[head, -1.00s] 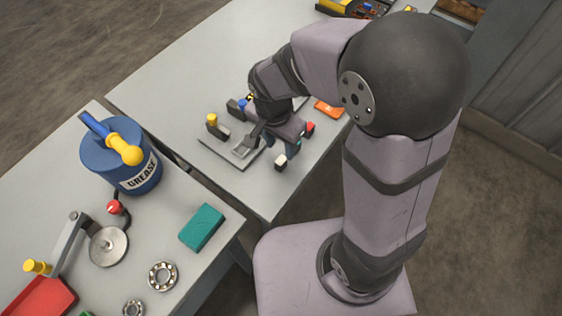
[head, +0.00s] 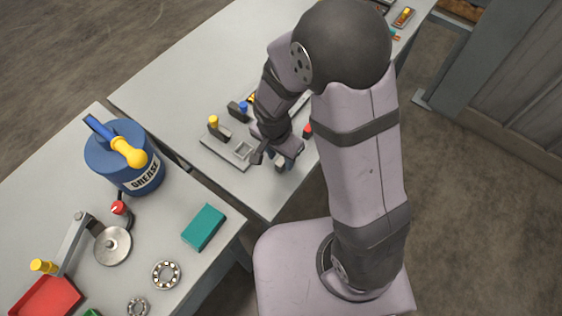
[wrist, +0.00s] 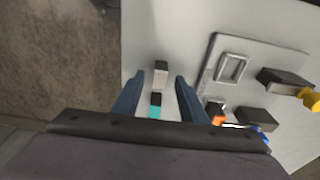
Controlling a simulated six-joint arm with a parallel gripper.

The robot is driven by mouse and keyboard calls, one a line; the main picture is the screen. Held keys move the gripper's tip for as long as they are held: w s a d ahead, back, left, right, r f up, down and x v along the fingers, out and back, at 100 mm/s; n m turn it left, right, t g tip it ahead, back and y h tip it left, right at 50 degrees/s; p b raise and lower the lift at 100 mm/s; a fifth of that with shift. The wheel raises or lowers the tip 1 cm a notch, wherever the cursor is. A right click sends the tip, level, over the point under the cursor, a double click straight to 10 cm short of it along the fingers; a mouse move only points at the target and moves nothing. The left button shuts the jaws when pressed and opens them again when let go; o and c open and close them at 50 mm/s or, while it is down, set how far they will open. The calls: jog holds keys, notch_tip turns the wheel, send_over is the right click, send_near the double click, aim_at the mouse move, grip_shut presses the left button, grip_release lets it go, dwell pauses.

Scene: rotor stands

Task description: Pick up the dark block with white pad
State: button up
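The dark block with white pad (wrist: 160,75) stands near the edge of the far table in the wrist view, its pale face toward the camera and a dark end at the top. In the head view the block (head: 280,168) is partly hidden by my gripper (head: 286,158). In the wrist view the two blue fingers of my gripper (wrist: 158,80) are spread apart. The block appears between the tips, with clear space on both sides. I cannot tell how far the fingers are above it.
A grey plate with a square frame (wrist: 232,68) lies right of the block. A dark block with a teal pad (wrist: 155,106) shows behind it. Dark pieces with yellow (head: 213,124), blue (head: 242,108) and red (head: 307,131) parts stand nearby. A grease can (head: 125,158) stands on the near table.

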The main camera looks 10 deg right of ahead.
jog(key=shift+f, duration=0.2)
grip_shut()
jog(key=shift+r, duration=0.1)
